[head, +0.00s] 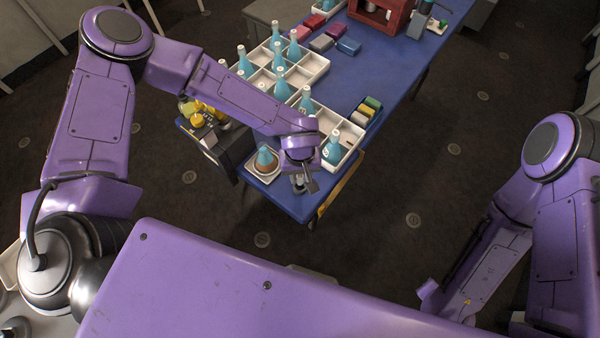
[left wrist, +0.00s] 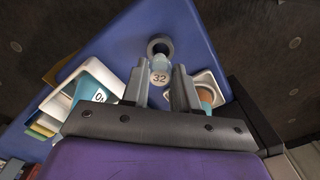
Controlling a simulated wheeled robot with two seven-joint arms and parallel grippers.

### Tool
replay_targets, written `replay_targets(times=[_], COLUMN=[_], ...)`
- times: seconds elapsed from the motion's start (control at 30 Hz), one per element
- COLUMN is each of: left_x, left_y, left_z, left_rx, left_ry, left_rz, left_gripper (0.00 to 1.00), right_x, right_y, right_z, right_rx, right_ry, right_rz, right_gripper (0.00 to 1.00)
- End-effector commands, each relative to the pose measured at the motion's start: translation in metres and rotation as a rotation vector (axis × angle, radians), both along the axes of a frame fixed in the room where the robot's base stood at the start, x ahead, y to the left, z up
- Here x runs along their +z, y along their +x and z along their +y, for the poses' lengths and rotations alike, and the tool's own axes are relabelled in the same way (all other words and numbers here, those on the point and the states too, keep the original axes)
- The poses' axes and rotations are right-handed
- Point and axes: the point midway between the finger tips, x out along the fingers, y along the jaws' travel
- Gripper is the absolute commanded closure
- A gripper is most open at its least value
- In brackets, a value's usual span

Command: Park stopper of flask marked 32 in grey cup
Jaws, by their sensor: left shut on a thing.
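My left gripper (left wrist: 159,88) is shut on a small pale-blue stopper (left wrist: 160,65) whose round white face reads 32. The grey cup (left wrist: 160,43) is just past the stopper's far end; I cannot tell whether the stopper is inside the rim or above it. In the head view the left gripper (head: 301,178) is over the grey cup (head: 298,189) at the table's near end and hides the stopper. An open blue flask (head: 265,157) stands in a small white dish beside it; its number does not show. My right gripper is not in view.
A blue table (head: 382,85) carries white divided trays (head: 314,65) with several stoppered blue flasks. A flask (head: 333,148) in the near tray stands close to my left wrist. Coloured blocks (head: 367,110) sit beside that tray. A dark stand (head: 230,144) adjoins the table's left edge.

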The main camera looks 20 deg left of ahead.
Motion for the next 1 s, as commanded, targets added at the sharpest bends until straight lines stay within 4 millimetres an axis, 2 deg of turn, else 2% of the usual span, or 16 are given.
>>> replay_targets(times=[0.03, 0.17, 0.4, 1.0], left_x=[-0.008, -0.016, -0.011, -0.017], left_y=[0.0, 0.0, 0.0, -0.001], left_z=[0.0, 0.0, 0.0, -0.001], left_rx=[0.001, 0.001, 0.0, 0.0], left_ry=[0.0, -0.001, -0.001, 0.0], left_rz=[0.0, 0.0, 0.0, 0.0], left_gripper=[0.91, 0.91, 0.91, 0.91], right_x=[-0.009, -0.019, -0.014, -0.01], right_y=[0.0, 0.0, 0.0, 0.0], right_z=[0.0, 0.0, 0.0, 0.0], right_rx=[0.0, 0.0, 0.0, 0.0], right_ry=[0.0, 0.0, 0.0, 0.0], right_rz=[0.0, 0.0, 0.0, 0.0], right_gripper=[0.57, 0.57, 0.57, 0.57])
